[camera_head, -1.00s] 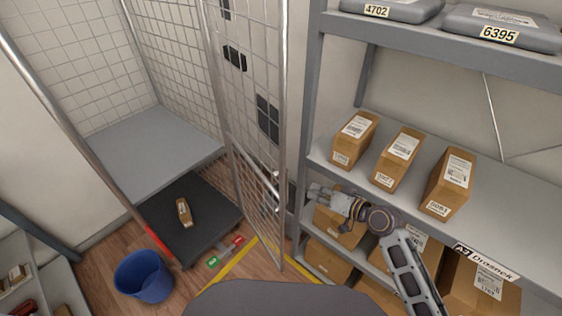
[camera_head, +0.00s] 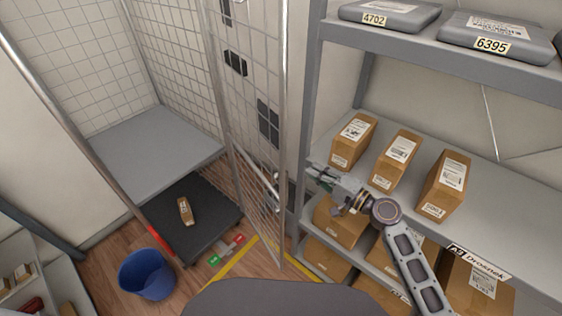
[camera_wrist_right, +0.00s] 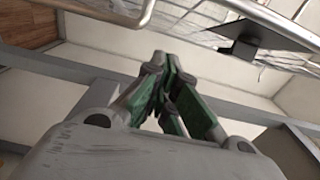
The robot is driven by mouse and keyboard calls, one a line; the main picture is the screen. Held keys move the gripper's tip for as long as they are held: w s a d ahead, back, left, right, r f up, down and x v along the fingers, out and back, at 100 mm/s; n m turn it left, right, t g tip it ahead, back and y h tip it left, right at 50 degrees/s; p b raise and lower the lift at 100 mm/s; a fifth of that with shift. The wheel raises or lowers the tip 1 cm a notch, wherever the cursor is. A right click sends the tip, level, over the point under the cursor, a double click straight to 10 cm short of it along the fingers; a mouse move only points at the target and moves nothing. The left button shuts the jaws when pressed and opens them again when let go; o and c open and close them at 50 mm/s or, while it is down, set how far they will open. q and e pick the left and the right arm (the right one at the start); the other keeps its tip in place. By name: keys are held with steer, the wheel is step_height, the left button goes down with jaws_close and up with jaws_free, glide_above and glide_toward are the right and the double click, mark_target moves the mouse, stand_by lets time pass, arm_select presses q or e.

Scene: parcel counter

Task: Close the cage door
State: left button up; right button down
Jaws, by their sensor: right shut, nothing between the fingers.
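The cage door (camera_head: 262,190) is a wire-mesh panel in a metal tube frame. It stands swung open, its free edge close to the shelf post. My right gripper (camera_head: 312,172) is shut and empty, in front of the shelf rack, just right of the door's free edge; no contact can be made out. In the right wrist view the shut fingers (camera_wrist_right: 172,85) have green pads, and a metal tube with mesh (camera_wrist_right: 115,15) shows beyond them. The cage (camera_head: 165,60) has mesh walls, a grey shelf and a dark platform. My left gripper is not in view.
The shelf rack (camera_head: 312,110) with several cardboard boxes (camera_head: 395,160) fills the right side, close around my right arm. A blue bin (camera_head: 146,275) stands on the floor before the cage. A small parcel (camera_head: 185,211) lies on the dark platform (camera_head: 205,235).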

stand_by(0.4)
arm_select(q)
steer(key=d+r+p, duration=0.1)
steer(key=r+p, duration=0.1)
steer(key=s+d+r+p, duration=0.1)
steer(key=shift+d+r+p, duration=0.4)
arm_select(e)
steer(key=w+a, duration=0.3)
steer(key=a, duration=0.8)
steer(key=shift+w, duration=0.4)
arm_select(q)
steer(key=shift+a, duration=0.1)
arm_select(e)
steer(key=shift+a, duration=0.1)
